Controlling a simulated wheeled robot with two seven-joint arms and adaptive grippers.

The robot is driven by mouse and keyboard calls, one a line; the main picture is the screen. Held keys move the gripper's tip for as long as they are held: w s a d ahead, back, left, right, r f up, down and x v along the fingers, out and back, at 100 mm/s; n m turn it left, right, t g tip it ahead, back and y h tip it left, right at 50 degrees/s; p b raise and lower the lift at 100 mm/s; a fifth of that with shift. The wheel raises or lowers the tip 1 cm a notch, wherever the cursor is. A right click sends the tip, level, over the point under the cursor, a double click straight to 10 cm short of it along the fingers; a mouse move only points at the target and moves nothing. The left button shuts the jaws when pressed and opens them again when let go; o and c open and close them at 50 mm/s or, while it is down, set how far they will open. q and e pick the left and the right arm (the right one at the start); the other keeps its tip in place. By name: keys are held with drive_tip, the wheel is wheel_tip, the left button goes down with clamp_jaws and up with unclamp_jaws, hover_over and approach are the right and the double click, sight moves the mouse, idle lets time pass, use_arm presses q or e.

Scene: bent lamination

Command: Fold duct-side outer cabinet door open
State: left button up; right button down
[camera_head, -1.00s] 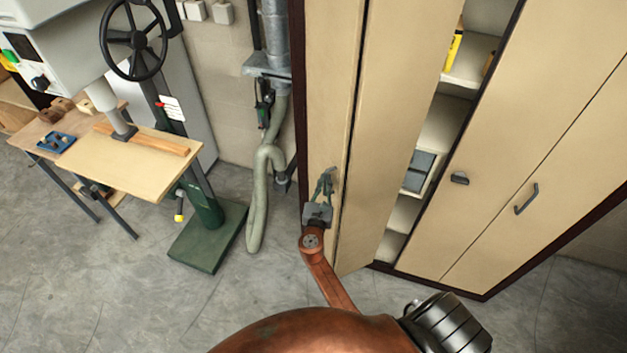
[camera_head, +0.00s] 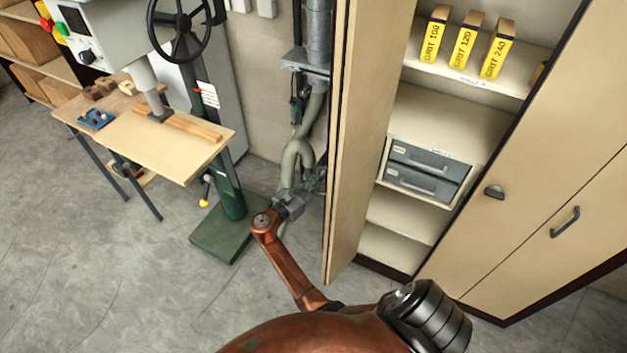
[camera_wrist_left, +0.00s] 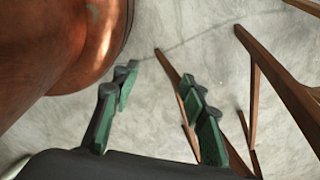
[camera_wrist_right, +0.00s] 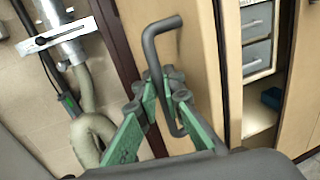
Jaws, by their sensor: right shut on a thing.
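The duct-side cabinet door is beige and folded in two panels. In the head view its front panel (camera_head: 377,110) stands out from the cabinet, with the other panel seen almost edge-on at its left. In the right wrist view the grey bar handle (camera_wrist_right: 150,46) sits on the door's beige outer panel (camera_wrist_right: 198,60). My right gripper (camera_wrist_right: 163,84) is shut on this handle; in the head view the gripper (camera_head: 308,182) is at the door's left side, its fingertips partly hidden. My left gripper (camera_wrist_left: 158,86) is open and empty above the floor in the left wrist view.
Open shelves show yellow grit boxes (camera_head: 465,42) and grey drawers (camera_head: 425,172). The neighbouring door (camera_head: 520,200) is closed. A pale green hose (camera_head: 293,155) and metal duct (camera_head: 318,45) are close behind my right gripper. A drill press with green base (camera_head: 222,232) stands left.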

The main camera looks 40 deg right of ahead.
sight(330, 158)
drive_tip(key=shift+d+r, duration=0.1)
drive_tip(key=shift+d, duration=0.05)
drive_tip(key=c, duration=2.5)
unclamp_jaws()
drive_tip(key=o, duration=0.5)
drive_tip(key=shift+w+d, duration=0.1)
drive_tip(key=shift+c, duration=0.2)
wheel_tip(330, 158, up, 10)
drive_tip(key=shift+f, duration=0.1)
